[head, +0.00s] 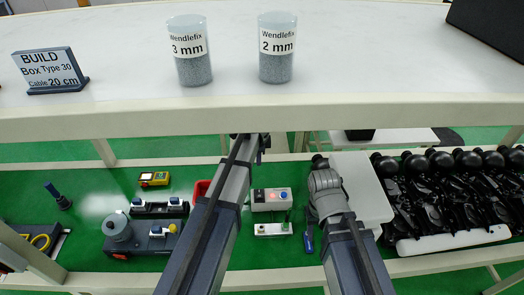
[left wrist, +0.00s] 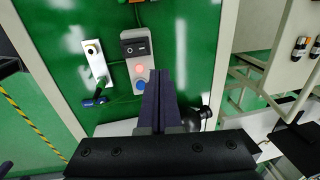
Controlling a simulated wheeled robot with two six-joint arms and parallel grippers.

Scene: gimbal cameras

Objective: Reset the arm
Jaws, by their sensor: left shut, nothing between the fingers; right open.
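My left arm (head: 215,215) reaches up from the bottom of the head view to just under the front edge of the white table. Its gripper is hard to make out there. In the left wrist view my left gripper (left wrist: 160,76) has its dark fingers together, with nothing between them. It points toward the green board with a switch box (left wrist: 138,60). My right arm (head: 352,250) is bent over the lower shelf. Its gripper (head: 319,162) is only partly seen at the far end, open, beside a white box.
On the white table (head: 120,110) stand two jars, 3 mm (head: 190,50) and 2 mm (head: 277,48), and a sign (head: 50,70). The green shelf below holds a control box (head: 271,199), a yellow meter (head: 153,178) and several black parts (head: 440,190). The table's front edge lies close to both arms.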

